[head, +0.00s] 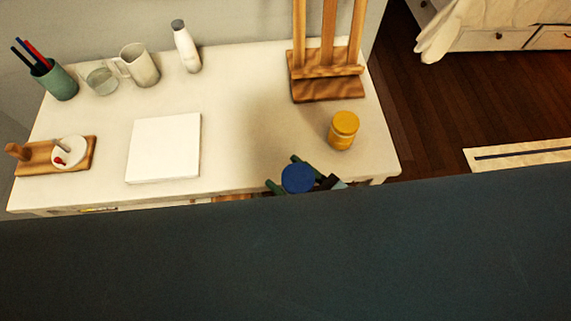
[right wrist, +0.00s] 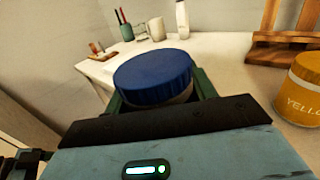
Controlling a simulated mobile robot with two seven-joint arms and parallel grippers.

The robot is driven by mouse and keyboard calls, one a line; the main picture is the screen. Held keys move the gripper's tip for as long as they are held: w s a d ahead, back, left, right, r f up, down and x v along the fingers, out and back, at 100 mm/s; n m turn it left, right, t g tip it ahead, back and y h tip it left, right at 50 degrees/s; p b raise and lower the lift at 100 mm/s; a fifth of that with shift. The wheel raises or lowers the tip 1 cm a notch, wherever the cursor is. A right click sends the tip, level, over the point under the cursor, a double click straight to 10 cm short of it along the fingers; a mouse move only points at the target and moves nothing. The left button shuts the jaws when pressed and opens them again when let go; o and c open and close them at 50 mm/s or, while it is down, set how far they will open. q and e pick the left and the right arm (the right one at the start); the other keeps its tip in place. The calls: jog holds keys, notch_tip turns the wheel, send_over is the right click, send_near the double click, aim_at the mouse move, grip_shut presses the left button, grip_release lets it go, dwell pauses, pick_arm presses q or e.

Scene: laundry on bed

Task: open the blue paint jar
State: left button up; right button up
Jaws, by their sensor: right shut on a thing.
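The blue paint jar (head: 298,178) shows its round blue lid from above in the head view, at the front edge of the table. In the right wrist view its ribbed blue lid (right wrist: 153,77) stands upright, with a pale band below it. My right gripper (head: 292,173) has its green fingers on either side of the jar and is shut on it. The jar's lower body is hidden by the gripper. My left gripper is in neither view.
A yellow paint jar (head: 343,130) stands close by on the right, below a wooden easel (head: 327,88). A white canvas (head: 164,148), wooden tray (head: 84,165), mug (head: 140,64), glass (head: 101,78), bottle (head: 186,47) and pen cup (head: 58,82) stand on the white table (head: 240,120).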

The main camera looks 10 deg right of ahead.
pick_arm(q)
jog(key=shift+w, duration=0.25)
pick_arm(e)
jog(key=o, duration=0.6)
jog(key=c, duration=0.8)
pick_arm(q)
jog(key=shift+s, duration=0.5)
pick_arm(e)
jog(key=shift+r, duration=0.1)
jog(key=shift+c, duration=0.3)
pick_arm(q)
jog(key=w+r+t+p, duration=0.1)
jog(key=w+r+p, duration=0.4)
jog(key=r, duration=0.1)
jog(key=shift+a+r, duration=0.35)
pick_arm(e)
jog(key=w+d+r+m+t+h, duration=0.1)
jog(key=d+r+m+t+h, duration=0.1)
jog(key=d+r+m+h, duration=0.2)
jog(key=w+d+r+m+t+h, duration=0.1)
jog(key=d+r+m+t+h, duration=0.1)
jog(key=d+r+m+h, duration=0.2)
jog(key=d+r+h, duration=0.3)
jog(key=d+r, duration=0.3)
jog(key=d, duration=0.3)
jog(key=shift+w+d+r+h, duration=0.3)
jog(key=shift+r, duration=0.05)
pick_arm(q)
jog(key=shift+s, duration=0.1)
